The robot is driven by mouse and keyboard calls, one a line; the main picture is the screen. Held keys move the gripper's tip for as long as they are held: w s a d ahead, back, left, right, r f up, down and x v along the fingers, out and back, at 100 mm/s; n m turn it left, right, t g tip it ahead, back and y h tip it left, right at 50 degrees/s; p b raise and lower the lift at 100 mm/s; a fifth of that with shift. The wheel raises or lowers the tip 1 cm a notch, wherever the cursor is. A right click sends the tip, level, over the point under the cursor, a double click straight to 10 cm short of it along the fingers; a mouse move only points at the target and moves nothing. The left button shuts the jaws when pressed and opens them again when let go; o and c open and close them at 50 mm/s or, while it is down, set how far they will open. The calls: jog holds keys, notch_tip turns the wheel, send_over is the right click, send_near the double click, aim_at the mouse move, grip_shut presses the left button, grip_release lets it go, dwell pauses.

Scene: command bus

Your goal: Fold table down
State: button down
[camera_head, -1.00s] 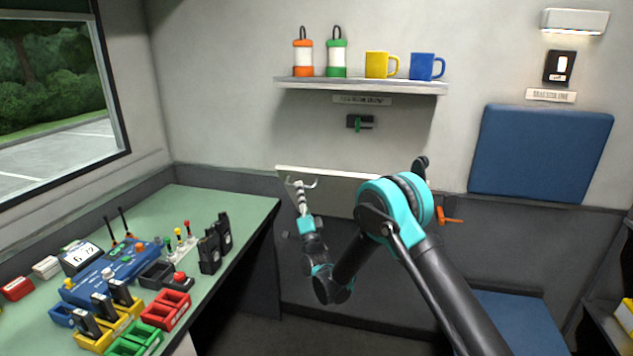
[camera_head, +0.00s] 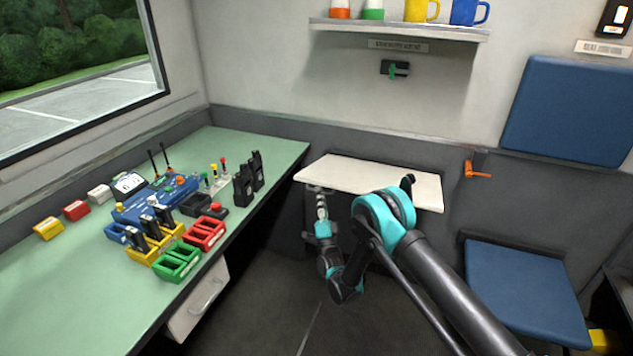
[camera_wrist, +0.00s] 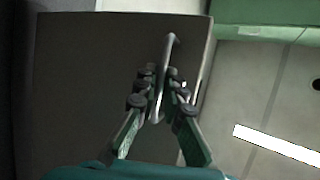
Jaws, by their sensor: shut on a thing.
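The fold table (camera_head: 365,175) is a white panel on the back wall, below the shelf. Its white face stands out from the wall and looks close to level; the exact tilt is hard to tell. My gripper (camera_head: 319,191) is at the table's front left edge. In the wrist view my gripper (camera_wrist: 162,94) is shut around a thin metal bar handle (camera_wrist: 173,45), on a dark grey panel face (camera_wrist: 85,75). The fingers hide part of the handle.
A green desk (camera_head: 265,150) with radios and coloured trays stands at left. An orange lever (camera_head: 478,171) is on the wall right of the table, and a blue seat (camera_head: 525,290) is lower right. A green latch (camera_head: 394,70) is under the shelf. Dark floor lies below my arm.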

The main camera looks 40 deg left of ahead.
aim_at(323, 181)
jog(key=shift+w+f, duration=0.5)
jog(key=shift+f, duration=0.2)
jog(key=c, duration=1.6)
grip_release()
jog(key=shift+s+r, duration=0.1)
notch_tip(323, 181, up, 10)
jog(key=shift+f, duration=0.1)
jog(key=shift+o, duration=0.5)
